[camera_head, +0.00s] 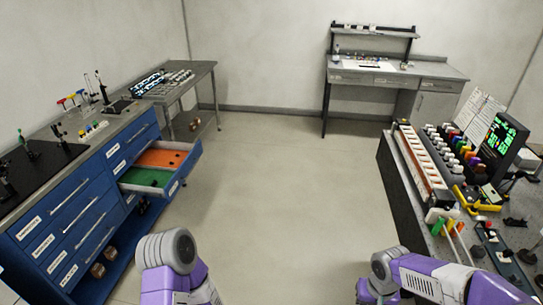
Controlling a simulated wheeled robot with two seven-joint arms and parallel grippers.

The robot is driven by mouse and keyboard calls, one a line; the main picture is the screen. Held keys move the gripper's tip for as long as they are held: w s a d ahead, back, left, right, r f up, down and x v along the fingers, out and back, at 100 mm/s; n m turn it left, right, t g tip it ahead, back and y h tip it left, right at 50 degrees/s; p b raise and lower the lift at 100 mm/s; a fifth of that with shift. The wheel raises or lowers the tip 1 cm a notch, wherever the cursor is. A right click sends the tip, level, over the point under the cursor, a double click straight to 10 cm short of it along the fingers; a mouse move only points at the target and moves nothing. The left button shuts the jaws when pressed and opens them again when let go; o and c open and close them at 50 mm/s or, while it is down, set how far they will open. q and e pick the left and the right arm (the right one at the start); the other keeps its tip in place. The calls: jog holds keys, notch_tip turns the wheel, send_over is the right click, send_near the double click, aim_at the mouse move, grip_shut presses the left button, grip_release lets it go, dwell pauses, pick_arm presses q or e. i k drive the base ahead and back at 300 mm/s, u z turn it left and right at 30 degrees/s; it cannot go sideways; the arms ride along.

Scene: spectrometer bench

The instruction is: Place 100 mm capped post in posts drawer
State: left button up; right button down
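A blue drawer cabinet (67,212) stands at the left with several labelled drawers. One upper drawer (172,188) is pulled out. Its inside has a green section (147,177) nearer me and an orange section (163,158) farther back, with small dark items that are too small to make out. I cannot pick out the 100 mm capped post. Thin dark upright pieces (31,150) stand on the cabinet's black top, but I cannot tell what they are. Only links of my two arms show at the bottom edge. Neither gripper is in view.
The right bench (393,190) is crowded with a long rack (418,163), colored-cap bottles and a dark screen (502,138). A grey side table (187,85) and a back workbench (397,72) stand farther off. The floor (285,180) between is clear; the open drawer juts into it.

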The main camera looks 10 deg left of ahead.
aim_at(150, 182)
jog(key=u, duration=0.4)
jog(key=i, duration=1.7)
jog(key=u, duration=1.25)
jog(key=i, duration=1.85)
jog(key=u, duration=1.05)
jog(key=i, duration=0.4)
jog(key=u, duration=0.25)
